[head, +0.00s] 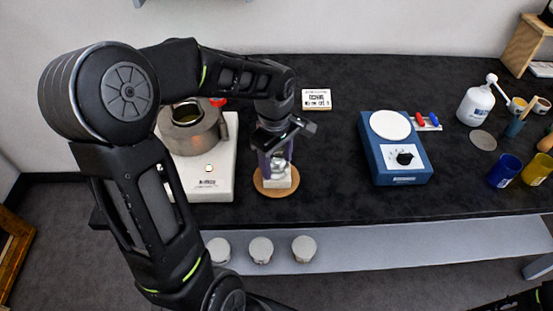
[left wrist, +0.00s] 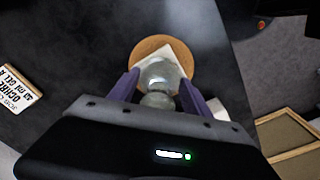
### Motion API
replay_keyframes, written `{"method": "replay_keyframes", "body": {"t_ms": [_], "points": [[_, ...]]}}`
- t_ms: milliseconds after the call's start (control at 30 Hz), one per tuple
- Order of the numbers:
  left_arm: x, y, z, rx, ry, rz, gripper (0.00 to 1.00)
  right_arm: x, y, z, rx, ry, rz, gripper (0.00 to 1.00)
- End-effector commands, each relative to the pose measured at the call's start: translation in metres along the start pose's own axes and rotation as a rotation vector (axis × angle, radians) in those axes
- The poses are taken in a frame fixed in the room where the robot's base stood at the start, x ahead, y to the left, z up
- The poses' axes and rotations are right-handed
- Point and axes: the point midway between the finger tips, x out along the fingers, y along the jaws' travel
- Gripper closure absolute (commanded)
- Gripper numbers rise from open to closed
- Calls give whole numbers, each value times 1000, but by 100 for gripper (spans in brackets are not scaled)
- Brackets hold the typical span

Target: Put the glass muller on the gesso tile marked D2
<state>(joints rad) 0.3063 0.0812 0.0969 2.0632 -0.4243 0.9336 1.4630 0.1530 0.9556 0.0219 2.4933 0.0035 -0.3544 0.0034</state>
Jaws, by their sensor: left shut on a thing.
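The clear glass muller (head: 281,164) is between the purple fingers of my left gripper (head: 275,160), which is shut on it. In the left wrist view the muller (left wrist: 160,78) covers much of a white square tile (left wrist: 182,54). In the head view this tile (head: 279,183) lies on a round brown mat (head: 263,189) near the table's front edge. The muller is over the tile, upright or nearly so; I cannot tell whether it touches. No marking on the tile can be read.
A grey pot (head: 190,130) on a white hotplate (head: 215,178) stands close left of the mat. A labelled white block (head: 316,99) lies behind. A blue stirrer (head: 402,165) is to the right, with free table between. Several jars (head: 261,250) stand on the front ledge.

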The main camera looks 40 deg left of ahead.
Motion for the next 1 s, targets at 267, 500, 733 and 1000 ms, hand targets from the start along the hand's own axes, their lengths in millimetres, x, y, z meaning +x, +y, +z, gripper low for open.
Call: {"method": "replay_keyframes", "body": {"t_ms": [267, 500, 733, 1000], "points": [[2, 0, 0, 0, 1, 1, 99, 2, 1, 0, 0, 0, 0, 64], [2, 0, 0, 0, 0, 0, 28, 2, 1, 0, -1, 0, -1, 64], [2, 0, 0, 0, 0, 0, 22, 2, 1, 0, 0, 0, -1, 64], [-7, 1, -1, -1, 2, 3, 22, 1, 0, 0, 0, 0, 0, 64]]}}
